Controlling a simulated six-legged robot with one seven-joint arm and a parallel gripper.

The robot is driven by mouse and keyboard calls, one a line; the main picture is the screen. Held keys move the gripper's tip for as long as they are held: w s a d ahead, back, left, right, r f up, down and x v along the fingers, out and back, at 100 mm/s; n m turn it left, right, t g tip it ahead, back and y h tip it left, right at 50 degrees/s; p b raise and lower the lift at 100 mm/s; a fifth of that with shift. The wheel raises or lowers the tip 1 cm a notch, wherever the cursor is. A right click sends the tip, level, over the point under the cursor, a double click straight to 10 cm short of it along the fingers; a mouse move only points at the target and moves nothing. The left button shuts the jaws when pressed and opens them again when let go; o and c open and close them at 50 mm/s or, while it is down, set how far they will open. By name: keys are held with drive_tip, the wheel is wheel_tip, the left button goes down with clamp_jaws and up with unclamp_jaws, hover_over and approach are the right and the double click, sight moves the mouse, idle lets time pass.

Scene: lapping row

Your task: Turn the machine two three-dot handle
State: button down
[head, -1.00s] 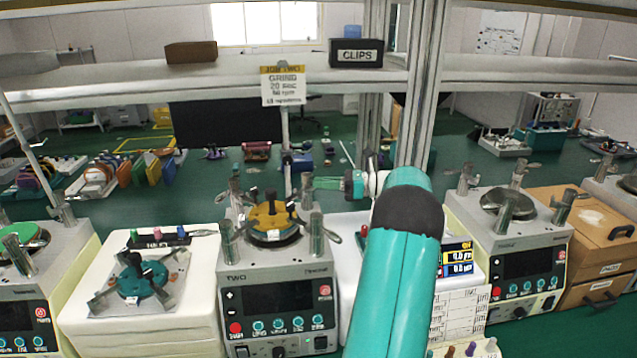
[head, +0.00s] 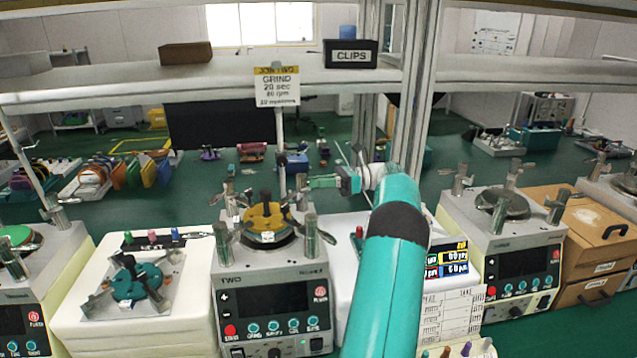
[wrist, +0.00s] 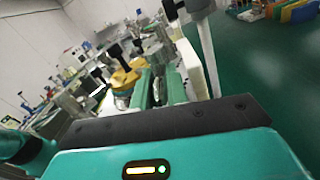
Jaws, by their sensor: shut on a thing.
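Machine two (head: 272,290), a grey lapping machine marked TWO, stands in the middle of the head view. Its yellow-brown disc (head: 264,222) carries a black knob and is ringed by metal posts with levers; the disc also shows in the wrist view (wrist: 122,78). My gripper (head: 312,183) reaches in from the right at the machine's back right. In the wrist view my two green fingers (wrist: 160,88) are shut on a slim handle, mostly hidden between them. The dots on the handle are too small to read.
A front right metal post (head: 311,236) stands close below my gripper. A white stand with a teal fixture (head: 138,282) is at left; another lapping machine (head: 505,240) is at right. A shelf (head: 200,88) with a CLIPS box (head: 350,54) spans above.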

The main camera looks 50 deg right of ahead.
drive_tip(key=shift+r, duration=0.1)
drive_tip(key=c, duration=1.4)
unclamp_jaws()
drive_tip(key=v, duration=0.7)
drive_tip(key=shift+s+d, duration=0.15)
drive_tip(key=shift+d, duration=0.05)
drive_tip(key=shift+s+a, duration=0.1)
